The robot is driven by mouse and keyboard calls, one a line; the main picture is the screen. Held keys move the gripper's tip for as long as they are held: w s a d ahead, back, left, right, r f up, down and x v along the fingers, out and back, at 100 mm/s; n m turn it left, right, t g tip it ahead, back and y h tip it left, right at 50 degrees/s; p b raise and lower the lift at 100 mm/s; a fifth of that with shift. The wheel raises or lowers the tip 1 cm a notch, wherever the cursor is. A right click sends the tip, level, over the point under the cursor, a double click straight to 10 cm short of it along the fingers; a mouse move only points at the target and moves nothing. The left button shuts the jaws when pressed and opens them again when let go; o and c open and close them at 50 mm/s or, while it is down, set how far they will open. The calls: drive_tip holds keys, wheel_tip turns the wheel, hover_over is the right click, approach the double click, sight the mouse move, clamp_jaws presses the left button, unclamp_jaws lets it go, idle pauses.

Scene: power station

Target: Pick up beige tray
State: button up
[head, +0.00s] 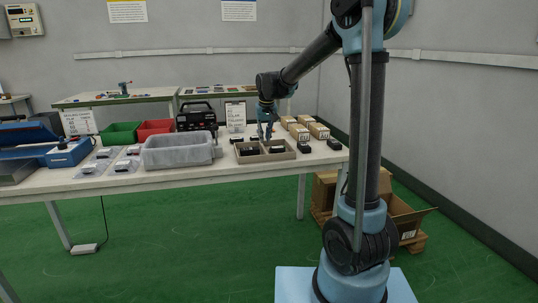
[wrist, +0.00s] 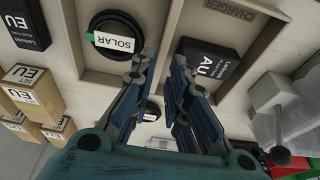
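The beige tray (head: 266,159) is a shallow two-compartment tray on the white table. A black item lies in each compartment. In the wrist view the tray (wrist: 100,77) spans the upper middle. A round black item labelled SOLAR (wrist: 113,40) lies in its left compartment, and a black box labelled AU (wrist: 205,68) in the right one. My gripper (head: 265,136) is over the back of the tray, pointing down. In the wrist view its blue fingers (wrist: 163,60) are apart with nothing held, near the tray's divider. I cannot tell whether they touch it.
A grey bin (head: 180,152) stands left of the tray. Small cardboard boxes (head: 300,131) and loose black items (head: 334,144) stand to its right. A sign (head: 236,114) and a black device (head: 196,118) are behind. Green and red bins stand further left.

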sight(264, 147)
drive_tip(key=shift+x, duration=2.55)
clamp_jaws()
